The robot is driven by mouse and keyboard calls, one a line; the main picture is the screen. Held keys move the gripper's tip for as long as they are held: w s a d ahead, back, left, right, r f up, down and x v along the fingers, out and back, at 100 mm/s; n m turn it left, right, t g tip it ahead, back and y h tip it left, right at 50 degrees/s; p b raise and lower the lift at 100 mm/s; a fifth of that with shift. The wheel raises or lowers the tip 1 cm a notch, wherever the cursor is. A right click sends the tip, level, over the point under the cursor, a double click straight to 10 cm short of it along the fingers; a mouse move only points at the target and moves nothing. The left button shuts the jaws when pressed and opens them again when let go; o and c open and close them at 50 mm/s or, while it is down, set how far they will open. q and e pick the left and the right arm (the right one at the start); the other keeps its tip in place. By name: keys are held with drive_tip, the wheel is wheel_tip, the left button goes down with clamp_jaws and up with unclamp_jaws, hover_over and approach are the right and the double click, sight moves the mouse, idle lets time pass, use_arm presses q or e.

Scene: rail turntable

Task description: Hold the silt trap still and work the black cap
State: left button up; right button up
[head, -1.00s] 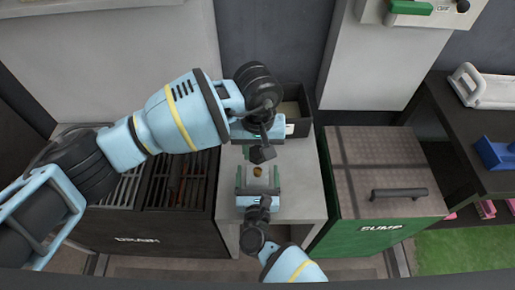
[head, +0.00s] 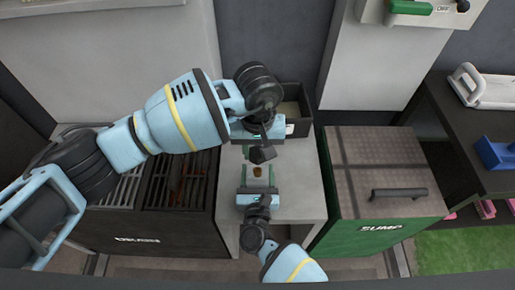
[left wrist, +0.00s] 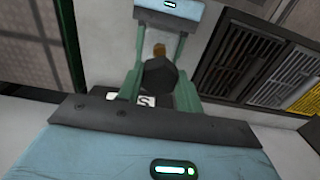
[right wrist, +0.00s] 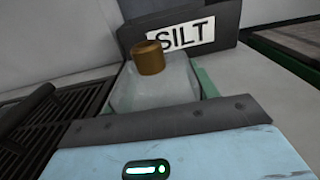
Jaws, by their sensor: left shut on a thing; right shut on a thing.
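The silt trap (right wrist: 155,88) is a pale, translucent block with a brass-coloured neck (right wrist: 148,58) on top. It stands upright on the grey ledge and shows in the head view (head: 258,182). My right gripper (head: 258,182) is shut on its body from the near side. The black cap (left wrist: 160,76) is a dark, faceted piece, also seen in the head view (head: 262,155). My left gripper (left wrist: 158,80) is shut on it, coming from the far side. The cap is apart from the brass neck, which is uncovered.
A dark bin labelled SILT (right wrist: 185,30) stands behind the trap. A green SUMP box (head: 385,232) is at the right and a DRAIN trough with grates (head: 178,190) at the left. Bare ledge (head: 300,185) lies right of the trap.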

sight(257, 170)
use_arm(q)
drive_tip(key=shift+f, duration=0.1)
idle(0.3)
drive_tip(key=shift+f, duration=1.8)
drive_tip(key=shift+f, duration=1.85)
idle(1.6)
drive_tip(key=shift+o, duration=1.3)
drive_tip(key=c, duration=0.3)
drive_tip(key=m, duration=0.5)
drive_tip(key=shift+r, duration=0.1)
drive_tip(key=shift+m, duration=0.5)
drive_tip(key=m, duration=0.6)
